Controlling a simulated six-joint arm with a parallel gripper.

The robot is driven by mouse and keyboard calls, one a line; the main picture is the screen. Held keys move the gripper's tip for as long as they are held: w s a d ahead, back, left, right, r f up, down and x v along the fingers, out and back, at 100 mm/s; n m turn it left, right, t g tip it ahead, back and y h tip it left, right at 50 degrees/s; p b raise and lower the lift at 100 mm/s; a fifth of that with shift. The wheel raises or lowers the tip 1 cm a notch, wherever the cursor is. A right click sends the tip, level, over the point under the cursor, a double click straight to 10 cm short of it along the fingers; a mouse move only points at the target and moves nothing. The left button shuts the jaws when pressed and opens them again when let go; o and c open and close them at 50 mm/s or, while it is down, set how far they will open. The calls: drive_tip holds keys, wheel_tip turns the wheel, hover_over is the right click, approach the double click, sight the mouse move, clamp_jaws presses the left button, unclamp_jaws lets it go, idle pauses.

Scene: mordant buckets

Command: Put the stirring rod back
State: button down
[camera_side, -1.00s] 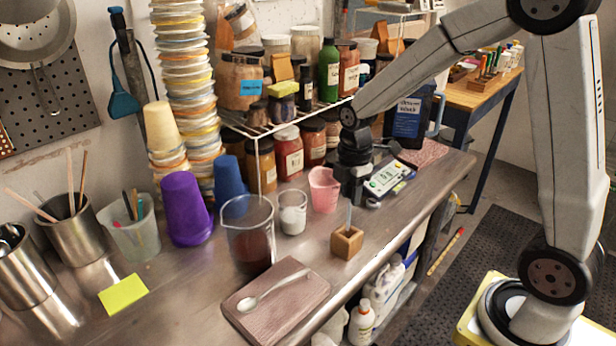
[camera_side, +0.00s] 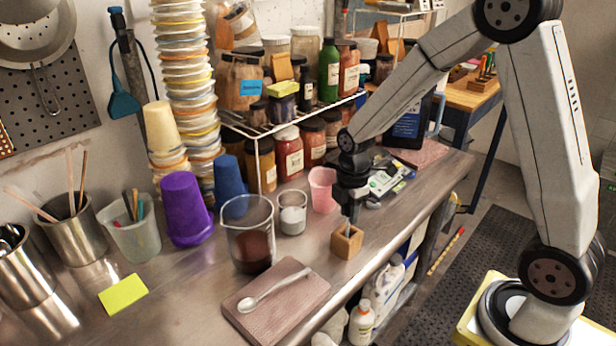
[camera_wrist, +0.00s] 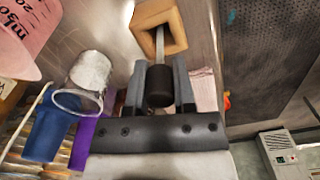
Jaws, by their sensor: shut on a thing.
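The stirring rod is a thin grey rod (camera_wrist: 160,45) with a dark, thick grip (camera_wrist: 159,84). My gripper (camera_side: 351,206) is shut on that dark grip, which shows between its fingers in the wrist view. A small wooden block (camera_side: 347,246) with a square opening in its top stands on the bench directly below my gripper; it also shows in the wrist view (camera_wrist: 178,14). The rod points down, and its lower end appears to be inside the block's opening. The tip itself is hidden.
A beaker of dark red liquid (camera_side: 249,250), a small glass (camera_side: 292,222) and a pink cup (camera_side: 322,190) stand left of the block. A spoon (camera_side: 275,290) lies on a brown board (camera_side: 310,292) in front. The bench's front edge is close on the right.

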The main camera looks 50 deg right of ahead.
drive_tip(key=shift+f, duration=0.15)
drive_tip(key=shift+c, duration=2.2)
unclamp_jaws()
wheel_tip(320, 180, up, 12)
drive_tip(key=shift+r, duration=0.15)
